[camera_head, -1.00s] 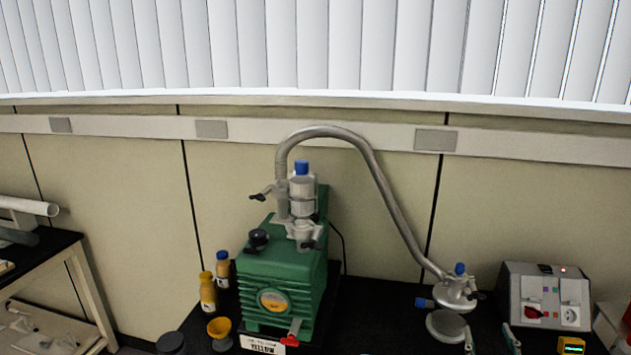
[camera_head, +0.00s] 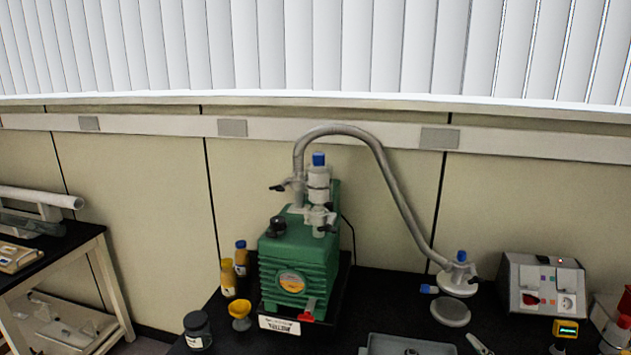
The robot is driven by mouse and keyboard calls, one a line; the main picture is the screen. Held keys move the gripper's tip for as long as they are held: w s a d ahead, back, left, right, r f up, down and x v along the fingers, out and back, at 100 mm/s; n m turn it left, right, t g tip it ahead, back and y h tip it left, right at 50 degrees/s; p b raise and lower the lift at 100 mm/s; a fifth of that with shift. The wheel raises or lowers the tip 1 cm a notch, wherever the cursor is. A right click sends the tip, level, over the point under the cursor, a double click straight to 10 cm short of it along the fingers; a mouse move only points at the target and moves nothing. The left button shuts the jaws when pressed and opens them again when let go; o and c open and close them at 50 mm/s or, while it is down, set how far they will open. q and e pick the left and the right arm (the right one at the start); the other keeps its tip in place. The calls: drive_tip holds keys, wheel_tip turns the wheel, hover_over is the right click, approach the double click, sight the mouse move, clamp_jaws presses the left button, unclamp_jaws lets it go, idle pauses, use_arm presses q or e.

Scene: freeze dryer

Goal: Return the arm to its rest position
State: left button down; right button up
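Neither of my grippers nor my arms can be made out in the head view. A green vacuum pump (camera_head: 300,262) stands on the black bench, with a round yellow gauge on its front. A grey hose (camera_head: 390,180) arches from the pump's top to a metal fitting (camera_head: 458,275) with blue parts on the right. A grey round disc (camera_head: 450,312) lies in front of that fitting.
A control box (camera_head: 541,286) with a socket stands at the right, near a small yellow-framed display (camera_head: 566,328). Small bottles (camera_head: 228,277), a yellow funnel (camera_head: 240,314) and a dark jar (camera_head: 197,328) stand left of the pump. A grey tray (camera_head: 400,345) is at the bottom edge.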

drive_tip(key=s+a+f+n+g+y, duration=0.3)
drive_tip(key=s+a+f+n+g, duration=0.45)
drive_tip(key=s+a+n, duration=0.6)
drive_tip(key=s+d+f+n+g+h, duration=0.1)
drive_tip(key=s+f+n+g+h, duration=0.15)
drive_tip(key=s+n, duration=0.6)
drive_tip(key=s+d+f+n+g+h, duration=0.1)
drive_tip(key=s+n+g, duration=0.2)
drive_tip(key=s+n, duration=0.55)
drive_tip(key=s+f+m+g+b, duration=0.1)
drive_tip(key=s+f, duration=0.1)
drive_tip(key=f, duration=1.1)
drive_tip(key=s+f+m, duration=0.2)
drive_tip(key=f, duration=1.1)
use_arm(q)
drive_tip(key=shift+s+f+b, duration=0.2)
drive_tip(key=shift+s+f, duration=0.05)
drive_tip(key=shift+f, duration=0.25)
drive_tip(key=shift+s+f+b, duration=0.2)
drive_tip(key=shift+f, duration=0.25)
use_arm(e)
drive_tip(key=s+d+f+g, duration=0.1)
drive_tip(key=s+d+f, duration=0.1)
drive_tip(key=s+f, duration=1.5)
drive_tip(key=shift+s+d+f, duration=0.2)
drive_tip(key=shift+d+f, duration=0.1)
drive_tip(key=shift+f, duration=0.15)
